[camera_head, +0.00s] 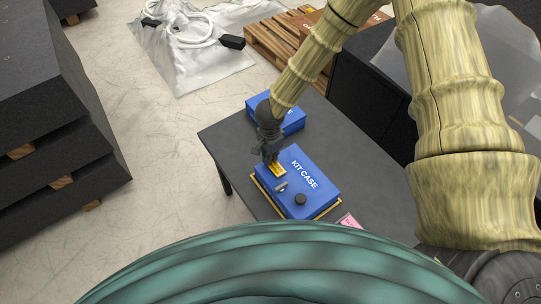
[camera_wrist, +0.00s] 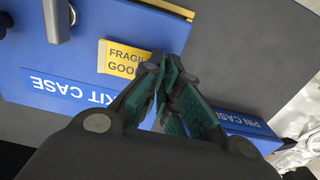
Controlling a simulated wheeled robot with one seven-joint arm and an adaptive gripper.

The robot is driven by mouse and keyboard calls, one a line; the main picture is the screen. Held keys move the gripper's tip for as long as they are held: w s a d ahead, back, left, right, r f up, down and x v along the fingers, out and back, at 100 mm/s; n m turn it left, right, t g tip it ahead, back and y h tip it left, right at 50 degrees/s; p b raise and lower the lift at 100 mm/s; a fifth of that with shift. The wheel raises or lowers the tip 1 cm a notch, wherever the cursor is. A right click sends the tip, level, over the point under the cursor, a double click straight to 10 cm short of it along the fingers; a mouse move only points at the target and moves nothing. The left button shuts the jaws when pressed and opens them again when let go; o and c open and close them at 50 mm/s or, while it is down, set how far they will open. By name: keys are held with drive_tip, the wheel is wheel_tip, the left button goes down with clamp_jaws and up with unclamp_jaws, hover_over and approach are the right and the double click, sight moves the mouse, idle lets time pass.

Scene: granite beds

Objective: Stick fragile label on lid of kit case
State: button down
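The blue kit case (camera_head: 318,183) lies on the dark table, its white lettering facing up; it also shows in the wrist view (camera_wrist: 30,75). The yellow fragile label (camera_head: 278,170) is over the lid near its upper left edge. In the wrist view the label (camera_wrist: 120,58) reads "FRAGILE GOO…", its right end hidden by my fingers. My gripper (camera_head: 268,158) points down at the label. In the wrist view its green fingertips (camera_wrist: 166,65) are closed together at the label's right end, seemingly pinching it. I cannot tell whether the label touches the lid.
A silver latch (camera_head: 281,187) and a black knob (camera_head: 300,199) stand on the lid. A blue pin case (camera_head: 292,121) lies behind. A pink item (camera_head: 349,221) is at the front. The table (camera_head: 228,137) is bare at left. Dark slabs (camera_head: 50,130) stand far left.

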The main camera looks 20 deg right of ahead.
drive_tip(key=shift+f, duration=0.45)
idle(1.3)
drive_tip(key=c, duration=1.6)
unclamp_jaws()
drive_tip(key=shift+o, duration=0.2)
drive_tip(key=shift+r, duration=0.1)
wheel_tip(320, 180, up, 12)
